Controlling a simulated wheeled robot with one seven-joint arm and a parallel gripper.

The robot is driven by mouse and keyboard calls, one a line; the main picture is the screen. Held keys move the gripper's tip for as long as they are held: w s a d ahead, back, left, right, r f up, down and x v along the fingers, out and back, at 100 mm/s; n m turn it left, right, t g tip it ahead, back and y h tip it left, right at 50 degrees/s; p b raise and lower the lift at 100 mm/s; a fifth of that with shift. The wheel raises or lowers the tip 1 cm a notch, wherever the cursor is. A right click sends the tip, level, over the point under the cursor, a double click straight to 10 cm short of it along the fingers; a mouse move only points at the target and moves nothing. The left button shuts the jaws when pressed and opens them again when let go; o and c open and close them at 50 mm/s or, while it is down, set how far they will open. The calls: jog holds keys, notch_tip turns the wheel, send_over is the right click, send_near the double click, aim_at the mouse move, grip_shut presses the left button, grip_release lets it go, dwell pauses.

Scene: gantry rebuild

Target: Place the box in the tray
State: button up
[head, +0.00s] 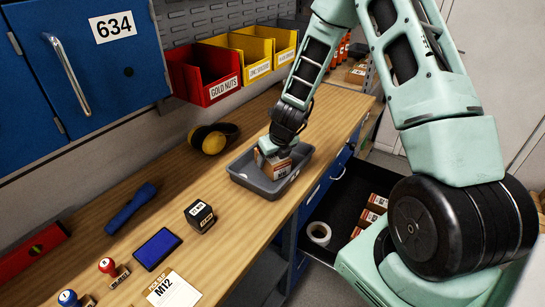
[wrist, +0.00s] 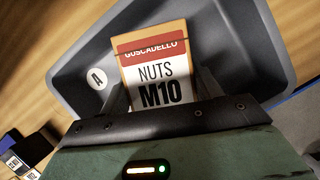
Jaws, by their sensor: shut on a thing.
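The box (wrist: 155,65) is cardboard with a red and white label reading "NUTS M10" in the wrist view. In the head view the box (head: 273,165) is within the walls of the grey tray (head: 270,188) on the workbench. The tray (wrist: 272,60) surrounds the box in the wrist view and has a round "A" sticker. My gripper (head: 272,150) is over the tray, and in the wrist view its fingers (wrist: 157,98) are shut on the box's sides. I cannot tell whether the box touches the tray floor.
Ear defenders (head: 209,138) lie behind the tray. A black cube (head: 200,216), blue pad (head: 157,248), torch (head: 131,208) and stamps (head: 107,266) lie left. An open drawer (head: 342,205) with several boxes and a tape roll (head: 318,233) is below. Bins (head: 205,72) hang behind.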

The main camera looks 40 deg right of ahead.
jog(key=shift+f, duration=0.1)
jog(key=o, duration=1.3)
